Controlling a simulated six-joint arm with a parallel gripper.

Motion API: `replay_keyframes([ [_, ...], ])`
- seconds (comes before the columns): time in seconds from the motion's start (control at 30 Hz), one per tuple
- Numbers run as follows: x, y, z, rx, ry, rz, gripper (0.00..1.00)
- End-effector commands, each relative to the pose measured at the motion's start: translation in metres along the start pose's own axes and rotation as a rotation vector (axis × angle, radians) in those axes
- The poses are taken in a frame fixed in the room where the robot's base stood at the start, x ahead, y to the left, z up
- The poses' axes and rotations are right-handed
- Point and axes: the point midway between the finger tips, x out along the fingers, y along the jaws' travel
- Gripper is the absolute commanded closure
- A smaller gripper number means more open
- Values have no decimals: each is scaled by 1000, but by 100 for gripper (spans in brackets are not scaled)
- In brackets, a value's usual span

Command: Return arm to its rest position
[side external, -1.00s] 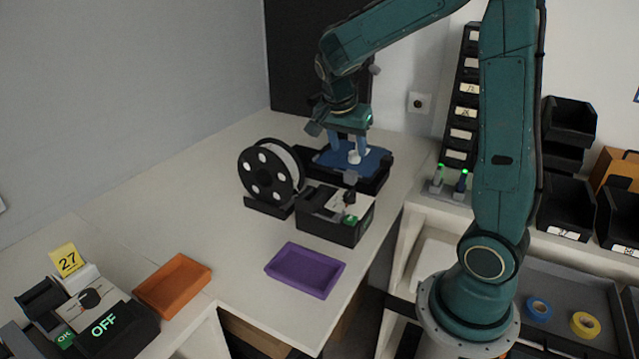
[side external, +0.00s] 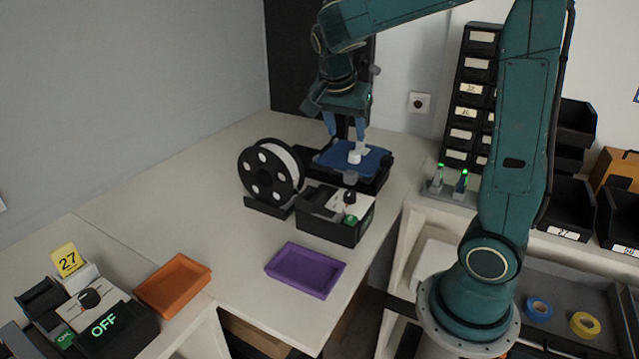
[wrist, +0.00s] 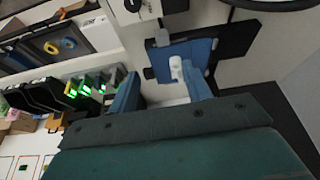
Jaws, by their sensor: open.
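My gripper (side external: 346,129) is open and empty, with its blue fingers spread apart above the blue plate (side external: 372,163) of a black machine at the back of the table. A small white piece (side external: 355,157) stands on that plate, just below the fingers and apart from them. In the wrist view, my gripper (wrist: 162,74) shows its two fingers at either side, and the white piece (wrist: 176,68) sits on the blue plate (wrist: 196,52) beyond them.
A black spool (side external: 270,174) and a control box (side external: 335,215) stand close in front of the machine. Purple (side external: 305,270) and orange (side external: 173,285) trays lie nearer. A drawer rack (side external: 466,110) stands right of the machine. The table's left middle is clear.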

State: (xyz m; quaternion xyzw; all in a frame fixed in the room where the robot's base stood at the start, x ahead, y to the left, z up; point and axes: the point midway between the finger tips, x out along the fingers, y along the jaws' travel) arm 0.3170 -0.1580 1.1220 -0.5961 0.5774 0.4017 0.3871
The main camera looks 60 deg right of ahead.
Motion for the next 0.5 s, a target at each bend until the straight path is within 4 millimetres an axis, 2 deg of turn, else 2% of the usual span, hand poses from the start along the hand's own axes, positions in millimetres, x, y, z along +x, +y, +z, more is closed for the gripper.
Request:
replay_keyframes([
  [0.27,-24,18,20,-226,-30,-107,51],
  [0.5,-50,44,50,-535,-44,-251,51],
])
